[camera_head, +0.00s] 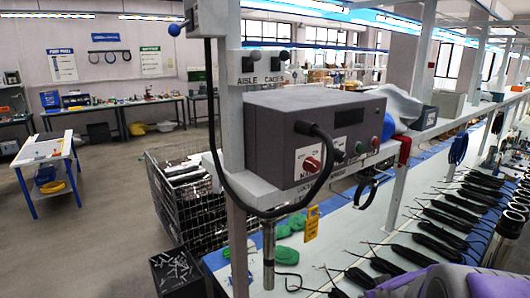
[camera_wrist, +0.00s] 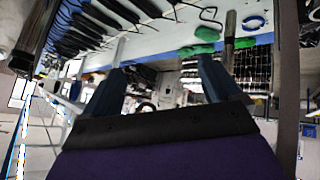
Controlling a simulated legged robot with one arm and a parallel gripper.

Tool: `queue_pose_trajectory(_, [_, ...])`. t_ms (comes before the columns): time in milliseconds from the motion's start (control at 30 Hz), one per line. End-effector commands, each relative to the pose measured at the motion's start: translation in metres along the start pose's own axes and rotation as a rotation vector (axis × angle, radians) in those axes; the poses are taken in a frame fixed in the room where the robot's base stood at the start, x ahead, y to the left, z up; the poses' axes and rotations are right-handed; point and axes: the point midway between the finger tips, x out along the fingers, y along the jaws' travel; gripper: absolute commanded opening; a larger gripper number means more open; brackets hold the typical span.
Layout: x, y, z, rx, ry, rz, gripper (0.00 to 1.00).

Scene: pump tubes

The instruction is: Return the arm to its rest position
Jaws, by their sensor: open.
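My gripper (camera_wrist: 160,72) shows in the wrist view with its two dark fingers spread wide apart. Nothing is held between them. In the head view only purple and grey parts of my arm show at the lower right edge, and the gripper itself cannot be made out there. The wrist view looks upside down, with the bench and its black tubes (camera_wrist: 120,12) along the top.
A grey control box (camera_head: 310,135) with knobs sits on a shelf beside an upright post (camera_head: 232,90). Below is a bench with rows of black tubes (camera_head: 440,235) and green bundles (camera_head: 286,255). A wire cage (camera_head: 185,200) stands behind. Open floor lies at the left.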

Motion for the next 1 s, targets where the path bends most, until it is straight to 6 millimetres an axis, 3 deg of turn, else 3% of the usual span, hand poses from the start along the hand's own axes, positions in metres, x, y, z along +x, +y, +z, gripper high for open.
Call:
queue_pose_trajectory(167, [-0.039,-0.031,0.064,0.066,-0.231,0.003,0.91])
queue_pose_trajectory(400, [-0.11,-0.099,0.158,0.134,-0.556,-0.11,0.91])
queue_pose_trajectory(600, [-0.167,-0.149,0.215,0.138,-0.761,-0.239,0.91])
queue_pose_trajectory(767, [-0.19,-0.166,0.233,0.13,-0.832,-0.293,0.91])
queue_pose_trajectory(1000, [-0.194,-0.168,0.235,0.129,-0.842,-0.3,0.91])
